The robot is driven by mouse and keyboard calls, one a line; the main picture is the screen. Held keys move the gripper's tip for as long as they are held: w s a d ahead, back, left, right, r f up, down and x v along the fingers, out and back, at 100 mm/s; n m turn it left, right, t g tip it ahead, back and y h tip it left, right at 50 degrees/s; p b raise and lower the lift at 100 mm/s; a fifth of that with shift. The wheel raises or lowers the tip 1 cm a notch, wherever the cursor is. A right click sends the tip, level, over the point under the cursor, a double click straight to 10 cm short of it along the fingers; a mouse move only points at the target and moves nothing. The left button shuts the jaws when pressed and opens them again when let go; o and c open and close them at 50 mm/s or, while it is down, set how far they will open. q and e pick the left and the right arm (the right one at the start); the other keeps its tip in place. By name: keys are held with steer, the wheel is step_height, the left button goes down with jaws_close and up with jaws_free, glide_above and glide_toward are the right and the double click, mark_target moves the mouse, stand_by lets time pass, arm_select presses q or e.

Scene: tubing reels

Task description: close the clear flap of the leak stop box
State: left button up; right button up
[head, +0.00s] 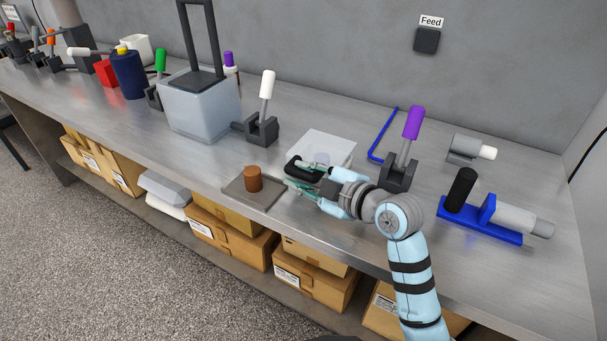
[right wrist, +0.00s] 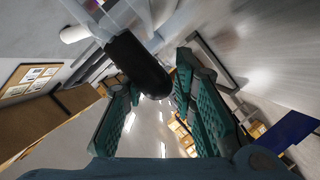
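The clear flap (head: 331,145) shows as a pale translucent panel behind my right gripper in the head view. A round pale shape shows at its near part. A dark bar-like handle (head: 300,168) lies at its near left edge. My right gripper (head: 292,178) is by this handle, fingers pointing left. In the right wrist view the black rounded handle (right wrist: 138,66) shows beyond and partly between the spread fingers of my right gripper (right wrist: 158,95). The fingers are apart; I cannot tell whether either touches it. The box body is mostly hidden by my gripper. My left gripper is not in view.
A brown cylinder on a flat grey plate (head: 267,198) is just left of my gripper. A purple-handled clamp (head: 400,172) stands close behind my right wrist. A white-handled clamp (head: 262,131) and a translucent bin (head: 204,116) are further left. A blue-based fixture (head: 478,228) is at right.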

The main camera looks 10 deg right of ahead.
steer(key=shift+o, duration=0.8)
steer(key=shift+f, duration=0.1)
steer(key=shift+w, duration=0.25)
steer(key=shift+s+d, duration=0.25)
steer(key=shift+s, duration=0.05)
steer(key=v, duration=0.7)
steer(key=shift+w, duration=0.1)
steer(key=shift+a, duration=0.1)
